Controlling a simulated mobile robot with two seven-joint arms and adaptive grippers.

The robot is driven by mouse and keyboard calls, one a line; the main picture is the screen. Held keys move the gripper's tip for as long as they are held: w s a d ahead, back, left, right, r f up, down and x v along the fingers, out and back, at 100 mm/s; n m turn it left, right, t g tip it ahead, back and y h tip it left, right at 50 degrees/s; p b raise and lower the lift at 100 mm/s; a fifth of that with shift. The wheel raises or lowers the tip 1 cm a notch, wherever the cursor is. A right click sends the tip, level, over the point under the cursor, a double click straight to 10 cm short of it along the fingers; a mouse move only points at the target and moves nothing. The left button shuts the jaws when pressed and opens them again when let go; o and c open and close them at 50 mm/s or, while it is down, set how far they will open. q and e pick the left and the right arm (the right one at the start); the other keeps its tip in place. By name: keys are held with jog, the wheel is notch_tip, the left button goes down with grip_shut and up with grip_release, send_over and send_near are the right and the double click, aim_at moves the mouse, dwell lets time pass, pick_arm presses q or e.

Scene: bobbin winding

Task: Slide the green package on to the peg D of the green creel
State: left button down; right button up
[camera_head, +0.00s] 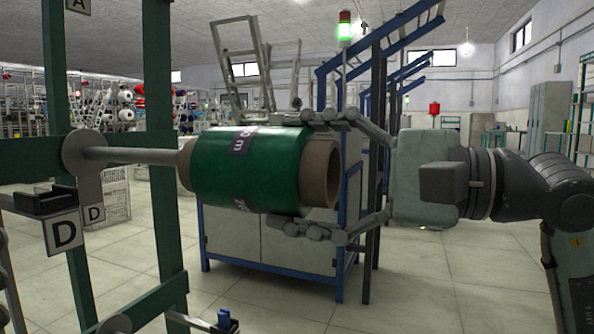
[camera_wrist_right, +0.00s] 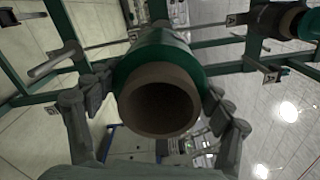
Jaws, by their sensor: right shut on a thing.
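The green package (camera_head: 222,175) is a green-wound bobbin on a brown cardboard tube, lying level in the head view. My right gripper (camera_head: 290,172) is shut on it, one finger above and one below, near its right end. The wrist view also shows the package (camera_wrist_right: 158,100) end-on, its open tube between the fingers. Peg D (camera_head: 130,155) is a level grey rod on a round plate of the green creel (camera_head: 165,100), above the D label (camera_head: 64,233). The peg's right end meets the tube's left end in the picture; I cannot tell whether it is inside. My left gripper is out of view.
A grey cabinet with a blue frame (camera_head: 270,245) stands behind the package. Another peg (camera_wrist_right: 55,62) shows on the creel in the wrist view. Lower creel parts (camera_head: 215,322) stick out at the bottom. The floor (camera_head: 460,280) at right is clear.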

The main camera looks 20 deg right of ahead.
jog(key=shift+w+a+r, duration=0.1)
jog(key=shift+p+x, duration=0.5)
jog(key=shift+x, duration=2.4)
jog(key=shift+p+x, duration=0.35)
jog(key=shift+x, duration=2.6)
jog(key=shift+a, duration=0.1)
